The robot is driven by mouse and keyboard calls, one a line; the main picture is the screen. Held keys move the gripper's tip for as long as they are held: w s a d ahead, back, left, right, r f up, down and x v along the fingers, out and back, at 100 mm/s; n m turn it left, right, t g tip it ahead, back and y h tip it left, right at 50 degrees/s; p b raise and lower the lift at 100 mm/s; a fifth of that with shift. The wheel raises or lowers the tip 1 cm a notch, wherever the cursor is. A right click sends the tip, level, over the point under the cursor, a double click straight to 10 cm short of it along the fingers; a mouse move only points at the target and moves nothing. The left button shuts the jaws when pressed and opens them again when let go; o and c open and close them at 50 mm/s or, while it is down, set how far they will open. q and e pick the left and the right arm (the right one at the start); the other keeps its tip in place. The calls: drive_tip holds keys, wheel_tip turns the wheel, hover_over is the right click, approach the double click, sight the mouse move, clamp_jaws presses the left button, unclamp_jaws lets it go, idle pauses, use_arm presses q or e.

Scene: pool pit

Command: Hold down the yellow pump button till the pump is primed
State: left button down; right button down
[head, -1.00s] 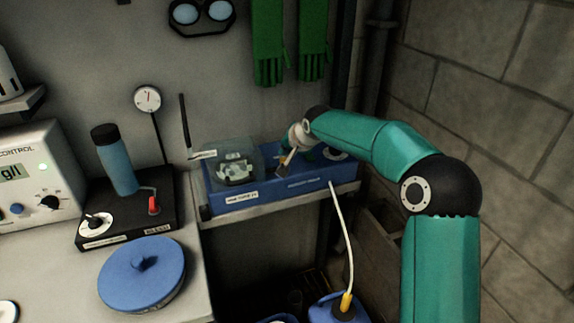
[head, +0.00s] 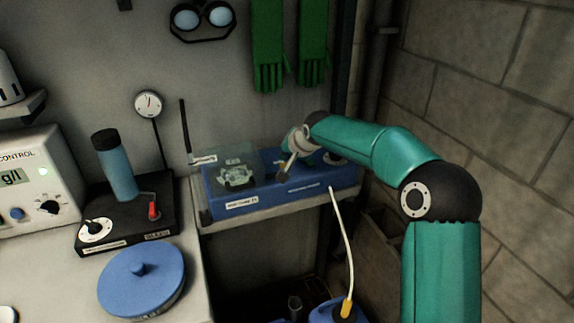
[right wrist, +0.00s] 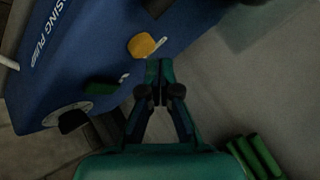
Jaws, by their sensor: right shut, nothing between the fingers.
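The blue dosing pump (head: 310,186) sits on a wall shelf, with a clear cover over its left part. The yellow button (right wrist: 145,45) shows on the pump's blue top in the right wrist view, just beyond my fingertips and a little left of them. In the head view I cannot make the button out behind my gripper. My right gripper (head: 286,170) is over the middle of the pump, pointing down. In the right wrist view its fingers (right wrist: 158,66) are shut and empty. I cannot tell whether they touch the pump. My left gripper is not in view.
A white hose (head: 345,240) runs from the pump down to a blue canister (head: 325,314). A bench at left holds a blue lid (head: 140,282), a black stand with a bottle (head: 118,165) and a control box (head: 30,180). Green gloves (head: 270,50) hang above; a block wall is at right.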

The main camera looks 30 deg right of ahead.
drive_tip(key=shift+f, duration=0.15)
drive_tip(key=shift+f+b, duration=0.2)
drive_tip(key=shift+b, duration=0.15)
drive_tip(key=shift+f+b, duration=0.5)
drive_tip(key=shift+f, duration=0.05)
idle(0.9)
drive_tip(key=shift+r, duration=0.1)
idle(4.7)
drive_tip(key=shift+r+p, duration=0.75)
drive_tip(key=shift+r, duration=0.15)
drive_tip(key=shift+r+p, duration=1.9)
drive_tip(key=shift+r, duration=0.6)
